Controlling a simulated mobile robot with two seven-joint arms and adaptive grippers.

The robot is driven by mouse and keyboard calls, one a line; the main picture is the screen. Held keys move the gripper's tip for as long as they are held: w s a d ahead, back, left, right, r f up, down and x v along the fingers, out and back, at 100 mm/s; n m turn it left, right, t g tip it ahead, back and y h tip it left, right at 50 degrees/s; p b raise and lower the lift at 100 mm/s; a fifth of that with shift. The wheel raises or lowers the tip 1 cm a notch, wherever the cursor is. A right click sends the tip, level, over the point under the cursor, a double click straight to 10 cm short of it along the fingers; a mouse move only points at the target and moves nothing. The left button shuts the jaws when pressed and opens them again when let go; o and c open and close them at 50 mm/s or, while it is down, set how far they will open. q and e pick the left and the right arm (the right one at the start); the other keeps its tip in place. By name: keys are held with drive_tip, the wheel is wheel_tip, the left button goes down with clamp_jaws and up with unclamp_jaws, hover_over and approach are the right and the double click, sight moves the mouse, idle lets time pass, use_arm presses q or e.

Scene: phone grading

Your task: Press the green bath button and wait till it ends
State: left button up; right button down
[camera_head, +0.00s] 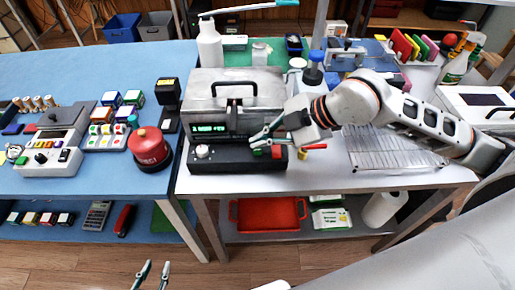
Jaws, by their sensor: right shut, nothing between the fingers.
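The bath (222,84) is a grey metal box with a black-handled lid, on the right-hand table. Its black control panel (225,160) at the front has a lit green display (208,128), a white knob (202,151) and a red button (276,152). The green button (257,152) is left of the red one, partly hidden by my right gripper (256,142). My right gripper is shut and empty, its tips at or just above that button; I cannot tell whether they touch. My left gripper (154,275) is open and empty, low in front of the tables.
A wire rack (385,150) lies right of the panel under my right arm. A red round canister (149,148) stands on the blue mat to the left. A white bottle (209,45) stands behind the bath. A red tray (268,214) is on the shelf below.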

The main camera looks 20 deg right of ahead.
sight(260, 151)
drive_tip(key=shift+f, duration=0.1)
use_arm(q)
drive_tip(key=shift+f, duration=0.15)
use_arm(e)
drive_tip(key=shift+f, duration=0.3)
